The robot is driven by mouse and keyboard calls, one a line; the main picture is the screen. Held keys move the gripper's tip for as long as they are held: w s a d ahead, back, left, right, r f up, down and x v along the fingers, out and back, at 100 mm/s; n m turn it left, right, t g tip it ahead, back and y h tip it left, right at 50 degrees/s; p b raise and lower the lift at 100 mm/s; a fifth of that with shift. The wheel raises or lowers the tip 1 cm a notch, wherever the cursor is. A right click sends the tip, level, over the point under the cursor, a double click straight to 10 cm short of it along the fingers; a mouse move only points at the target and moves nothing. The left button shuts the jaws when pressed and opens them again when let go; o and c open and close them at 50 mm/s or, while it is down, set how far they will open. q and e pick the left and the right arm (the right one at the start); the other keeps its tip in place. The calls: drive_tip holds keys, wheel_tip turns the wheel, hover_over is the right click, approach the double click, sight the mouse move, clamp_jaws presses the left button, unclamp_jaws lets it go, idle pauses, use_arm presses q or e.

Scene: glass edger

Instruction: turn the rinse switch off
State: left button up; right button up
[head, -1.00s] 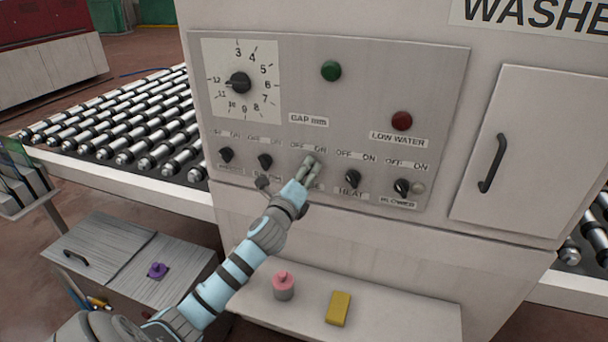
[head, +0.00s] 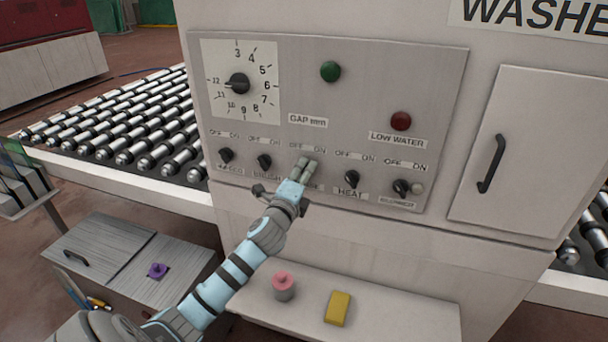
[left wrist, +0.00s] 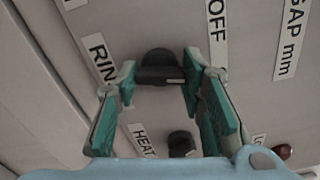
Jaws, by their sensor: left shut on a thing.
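My left gripper (head: 307,164) reaches the switch row on the washer's control panel (head: 370,90). Its fingers cover the rinse switch in the head view. In the left wrist view the black rinse switch (left wrist: 160,66) sits between the two green-padded fingertips, and the gripper is shut on it. The rinse label (left wrist: 101,58) is partly cut off beside it, and the OFF label (left wrist: 217,35) shows on the other side. I cannot tell for sure which way the switch points. My right gripper is not in view.
The brush switch (head: 264,161) is left of my gripper, and the heat switch (head: 351,178) and blower switch (head: 401,187) are to its right. A gap dial (head: 239,83) is above.

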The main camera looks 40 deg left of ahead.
use_arm(q)
drive_tip(key=n+b, duration=0.1)
drive_tip(key=n, duration=0.8)
drive_tip(key=shift+n, duration=0.4)
drive_tip(key=o, duration=1.1)
drive_tip(key=shift+o, duration=0.2)
drive_tip(key=v, duration=1.2)
drive_tip(key=shift+f, duration=0.15)
